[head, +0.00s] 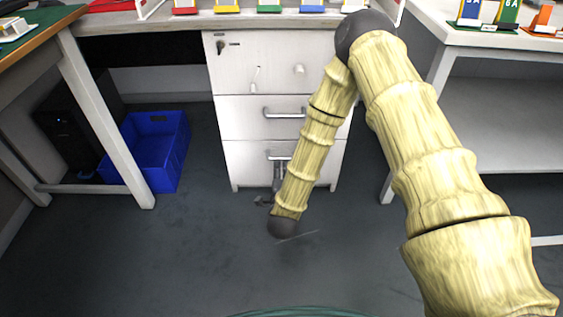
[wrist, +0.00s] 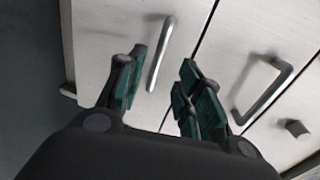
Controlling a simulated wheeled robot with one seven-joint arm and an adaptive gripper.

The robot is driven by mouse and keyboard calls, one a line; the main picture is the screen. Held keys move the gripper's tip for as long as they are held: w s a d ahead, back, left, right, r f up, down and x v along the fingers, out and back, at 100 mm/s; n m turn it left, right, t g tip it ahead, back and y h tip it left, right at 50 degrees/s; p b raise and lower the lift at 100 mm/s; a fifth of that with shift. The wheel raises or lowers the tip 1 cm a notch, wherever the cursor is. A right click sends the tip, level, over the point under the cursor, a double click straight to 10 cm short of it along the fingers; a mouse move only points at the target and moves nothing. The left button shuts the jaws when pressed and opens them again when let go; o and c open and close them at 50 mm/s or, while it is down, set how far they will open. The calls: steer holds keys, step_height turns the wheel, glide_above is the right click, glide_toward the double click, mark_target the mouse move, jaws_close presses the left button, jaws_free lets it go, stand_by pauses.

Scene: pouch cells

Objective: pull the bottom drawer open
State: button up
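A white drawer cabinet (head: 230,150) stands under the bench with three fronts, all flush. The bottom drawer (head: 248,170) has a grey bar handle (head: 275,157), partly behind my gripper (head: 279,172). The handle (wrist: 161,54) also shows in the wrist view, upright in the picture. My gripper (wrist: 162,90) is open, its green-padded fingers apart. The lower end of that handle shows in the gap between the fingers. I cannot tell how deep it lies between them, and no finger visibly touches it.
Above are the middle drawer's handle (head: 285,113) and the top drawer's knob (head: 299,69). A blue crate (head: 155,150) stands left of the cabinet, near a table leg. A white shelf unit (head: 480,110) stands right. The floor in front is clear.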

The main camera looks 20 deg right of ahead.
mark_target(281, 159)
steer(key=b+x, duration=0.3)
steer(key=x, duration=0.5)
steer(key=shift+w+d+f+b, duration=0.1)
steer(key=shift+w+d+b, duration=0.05)
steer(key=shift+w+b, duration=0.2)
jaws_close()
